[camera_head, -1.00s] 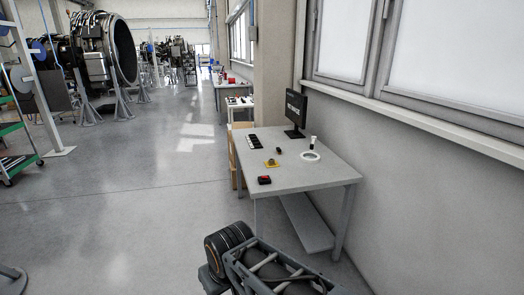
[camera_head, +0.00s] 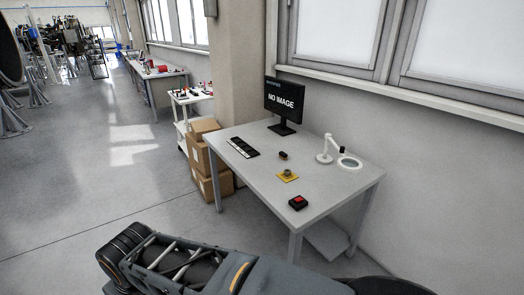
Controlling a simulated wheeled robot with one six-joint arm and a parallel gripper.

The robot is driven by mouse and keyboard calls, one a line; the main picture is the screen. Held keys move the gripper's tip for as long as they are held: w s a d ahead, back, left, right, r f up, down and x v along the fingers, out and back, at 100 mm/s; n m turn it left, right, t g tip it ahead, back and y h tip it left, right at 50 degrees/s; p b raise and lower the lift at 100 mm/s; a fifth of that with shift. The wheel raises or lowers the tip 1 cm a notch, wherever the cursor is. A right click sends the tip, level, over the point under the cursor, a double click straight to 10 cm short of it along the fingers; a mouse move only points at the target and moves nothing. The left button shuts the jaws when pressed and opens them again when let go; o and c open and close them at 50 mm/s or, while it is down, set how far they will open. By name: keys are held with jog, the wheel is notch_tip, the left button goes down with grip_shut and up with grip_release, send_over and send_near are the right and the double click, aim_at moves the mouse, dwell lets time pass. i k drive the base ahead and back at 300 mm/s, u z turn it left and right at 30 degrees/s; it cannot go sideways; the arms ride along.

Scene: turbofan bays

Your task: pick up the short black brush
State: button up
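I cannot make out the short black brush for sure. A small dark object with a brownish side (camera_head: 283,155) lies on the grey table (camera_head: 235,144), in front of the monitor. It is too small to tell whether it is the brush. My arm crosses the bottom of the view, in front of the table. My gripper does not show.
The table also holds a monitor (camera_head: 285,104), a black strip with pale squares (camera_head: 243,148), a yellow piece (camera_head: 288,176), a black box with a red top (camera_head: 298,203) and a magnifier lamp (camera_head: 347,162). Cardboard boxes (camera_head: 209,178) stand left of it. Open floor (camera_head: 80,200) lies left.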

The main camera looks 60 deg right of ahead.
aim_at(283, 155)
jog(key=z, duration=0.45)
jog(key=i, duration=1.2)
jog(key=z, duration=2.05)
jog(key=i, duration=1.25)
jog(key=z, duration=0.35)
